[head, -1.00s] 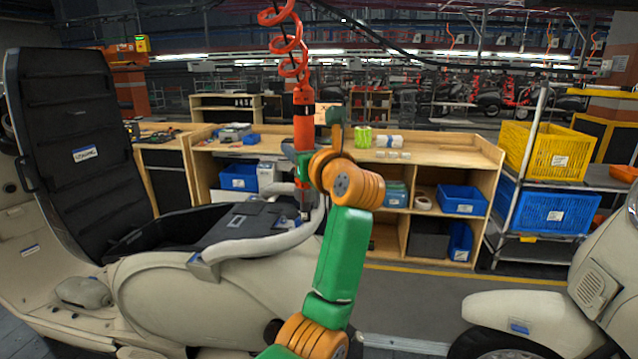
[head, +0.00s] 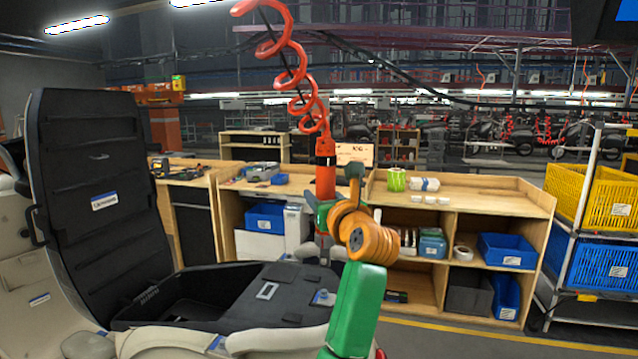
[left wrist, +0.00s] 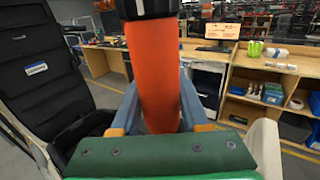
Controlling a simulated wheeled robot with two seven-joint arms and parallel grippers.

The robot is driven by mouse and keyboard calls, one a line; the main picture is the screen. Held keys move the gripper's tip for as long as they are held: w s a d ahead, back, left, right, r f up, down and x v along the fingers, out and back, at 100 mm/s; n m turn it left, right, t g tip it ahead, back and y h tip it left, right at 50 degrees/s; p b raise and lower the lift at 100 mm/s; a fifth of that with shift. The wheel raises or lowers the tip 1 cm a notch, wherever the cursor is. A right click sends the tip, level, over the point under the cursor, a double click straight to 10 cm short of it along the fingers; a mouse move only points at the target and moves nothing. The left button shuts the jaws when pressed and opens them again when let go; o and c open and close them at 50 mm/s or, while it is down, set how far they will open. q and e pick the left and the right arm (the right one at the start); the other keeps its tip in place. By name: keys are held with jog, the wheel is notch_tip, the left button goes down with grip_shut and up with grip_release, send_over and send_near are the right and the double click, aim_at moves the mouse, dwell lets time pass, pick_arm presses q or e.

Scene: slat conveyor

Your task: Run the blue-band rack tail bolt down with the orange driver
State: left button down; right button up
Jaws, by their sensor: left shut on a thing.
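The orange driver (head: 326,180) hangs upright from a red coiled hose. My left gripper (head: 325,212) is shut around its body. In the left wrist view the driver (left wrist: 152,75) stands between the two blue-grey fingers of the gripper (left wrist: 158,112). Its dark tip points down beside the back end of the dark scooter bay. The cream rack tube (head: 270,342) runs along the bottom of the head view, with a blue band (head: 215,343) on it. The tail bolt cannot be made out. My right gripper is out of view.
The black raised seat (head: 92,200) stands at the left. A wooden workbench (head: 475,193) with blue bins (head: 505,251) stands behind the driver. A cart with yellow (head: 600,200) and blue crates is at the right. Open floor lies in front of the bench.

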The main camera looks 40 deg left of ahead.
pick_arm(q)
notch_tip(320, 180, down, 6)
jog(key=b, duration=0.2)
jog(key=shift+w+a, duration=0.25)
jog(key=shift+a, duration=0.15)
jog(key=shift+w+a+f, duration=0.1)
jog(key=shift+a, duration=0.1)
jog(key=shift+w+d, duration=0.1)
jog(key=shift+d, duration=0.05)
dwell(0.5)
dwell(0.9)
